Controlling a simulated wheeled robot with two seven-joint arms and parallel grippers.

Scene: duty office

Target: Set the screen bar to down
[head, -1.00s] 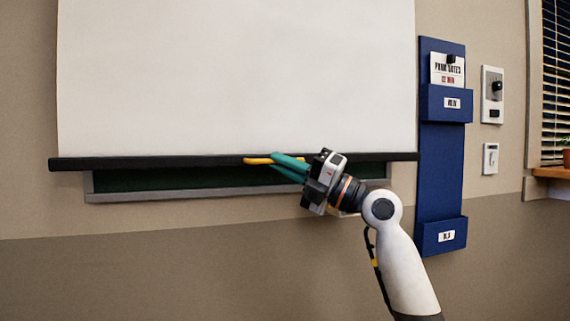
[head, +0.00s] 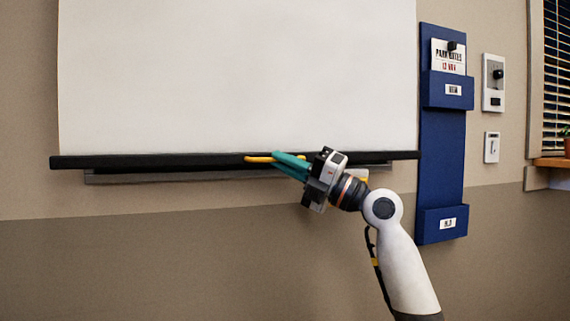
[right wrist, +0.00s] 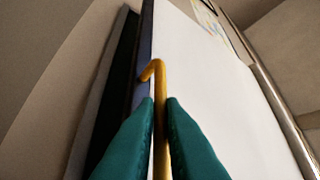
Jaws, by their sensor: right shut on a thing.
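The white projection screen (head: 235,75) hangs down the wall in the head view. The black screen bar (head: 150,162) runs along its lower edge, with a yellow handle (head: 256,159) near its middle. My right gripper (head: 277,160), with teal fingers, is shut on the yellow handle. In the right wrist view, the yellow handle (right wrist: 158,75) runs between the two teal fingertips (right wrist: 161,105). My left gripper is not in view.
A blue wall pocket holder (head: 441,150) with papers hangs right of the screen. Two wall switch plates, an upper one (head: 493,84) and a lower one (head: 491,147), are further right. A window blind (head: 556,80) and a wooden sill (head: 553,162) are at the right edge.

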